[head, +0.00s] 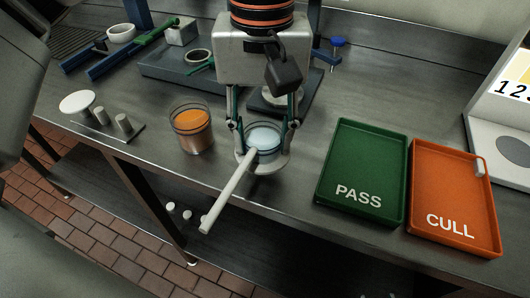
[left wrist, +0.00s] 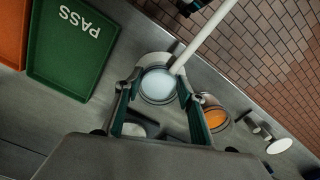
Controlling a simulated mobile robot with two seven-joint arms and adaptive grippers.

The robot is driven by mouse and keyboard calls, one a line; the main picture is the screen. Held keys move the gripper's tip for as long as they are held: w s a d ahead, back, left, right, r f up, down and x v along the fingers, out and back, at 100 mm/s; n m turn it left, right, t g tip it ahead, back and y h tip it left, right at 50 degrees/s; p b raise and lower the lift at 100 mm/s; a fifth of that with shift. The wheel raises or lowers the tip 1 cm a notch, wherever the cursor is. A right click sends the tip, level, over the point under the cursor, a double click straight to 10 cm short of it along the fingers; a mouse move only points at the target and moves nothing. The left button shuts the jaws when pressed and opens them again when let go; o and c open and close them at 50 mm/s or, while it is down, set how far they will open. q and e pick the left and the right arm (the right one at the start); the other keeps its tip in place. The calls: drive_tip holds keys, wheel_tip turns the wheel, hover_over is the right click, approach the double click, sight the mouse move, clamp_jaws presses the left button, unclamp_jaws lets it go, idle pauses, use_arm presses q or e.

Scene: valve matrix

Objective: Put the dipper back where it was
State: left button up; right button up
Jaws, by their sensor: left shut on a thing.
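The dipper has a long pale handle (head: 229,190) and a round pale cup end (head: 272,165) at the bench's front edge. The handle sticks out past the edge, to the lower left. A clear vessel with pale blue contents (head: 265,137) sits at the cup end; I cannot tell whether it is part of the dipper. My left gripper (head: 264,128) points down with one finger on each side of this vessel, shut on it. In the left wrist view the pale blue round (left wrist: 158,85) lies between the fingertips, with the handle (left wrist: 207,35) running to the upper right.
A glass of orange contents (head: 192,128) stands close left. A green PASS tray (head: 362,203) and an orange CULL tray (head: 450,229) lie right. A stand with pegs and a white disc (head: 78,102) is at left. Blue and green tools (head: 133,48) lie behind. Bare bench separates vessel and PASS tray.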

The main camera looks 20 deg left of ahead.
sight(263, 157)
use_arm(q)
wheel_tip(263, 157, down, 4)
drive_tip(key=shift+f+b, duration=0.2)
drive_tip(key=shift+b, duration=0.2)
drive_tip(key=shift+f, duration=0.25)
drive_tip(key=shift+r, duration=0.15)
drive_tip(key=shift+f, duration=0.2)
drive_tip(key=o, duration=1.2)
use_arm(e)
drive_tip(key=shift+s+a+f, duration=0.15)
